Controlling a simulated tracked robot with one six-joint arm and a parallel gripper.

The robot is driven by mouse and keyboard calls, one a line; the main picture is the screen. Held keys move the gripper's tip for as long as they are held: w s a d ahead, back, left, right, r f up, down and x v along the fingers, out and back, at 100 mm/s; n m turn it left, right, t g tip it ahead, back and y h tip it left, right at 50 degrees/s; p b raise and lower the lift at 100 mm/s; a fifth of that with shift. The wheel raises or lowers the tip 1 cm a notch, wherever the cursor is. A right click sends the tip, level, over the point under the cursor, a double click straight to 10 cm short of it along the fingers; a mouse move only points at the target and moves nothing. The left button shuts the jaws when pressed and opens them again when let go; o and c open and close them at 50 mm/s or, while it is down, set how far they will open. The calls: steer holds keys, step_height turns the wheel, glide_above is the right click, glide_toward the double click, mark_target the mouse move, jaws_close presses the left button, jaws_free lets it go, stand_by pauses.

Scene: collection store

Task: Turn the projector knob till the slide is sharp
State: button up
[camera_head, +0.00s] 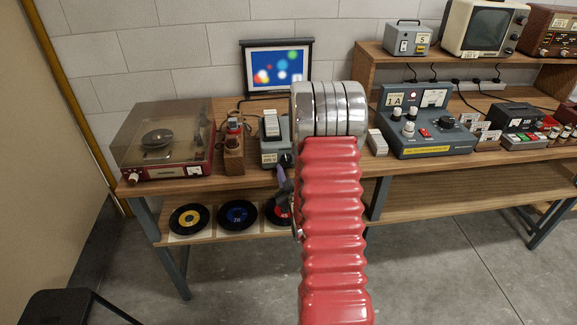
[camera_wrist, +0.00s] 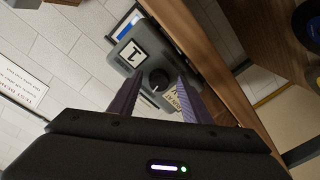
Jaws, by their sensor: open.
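The grey projector (camera_head: 270,153) stands on the bench, partly hidden behind my red arm. Its dark round knob (camera_wrist: 158,79) with a pale pointer mark shows in the wrist view, on a grey face (camera_wrist: 152,53) with a label "1". Behind it, the screen (camera_head: 278,68) shows soft-edged coloured blobs on blue. My gripper (camera_wrist: 159,82) is open, its two purple fingers pointing at the knob, which appears between their tips. I cannot tell whether they touch it. In the head view only a purple finger (camera_head: 282,179) shows beside the arm, near the projector's front.
A record player (camera_head: 165,140) and a wooden block with small items (camera_head: 233,150) stand left of the projector. A grey control console (camera_head: 425,125) stands to the right. Records (camera_head: 188,218) lie on the lower shelf (camera_head: 235,232). A black stool (camera_head: 60,308) is at lower left.

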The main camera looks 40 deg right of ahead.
steer(key=c, duration=1)
steer(key=shift+c, duration=0.2)
steer(key=shift+a+f+m, duration=0.1)
steer(key=shift+f+m, duration=0.05)
steer(key=shift+m, duration=1.55)
steer(key=o, duration=1)
steer(key=shift+o, duration=0.2)
steer(key=shift+s, duration=0.1)
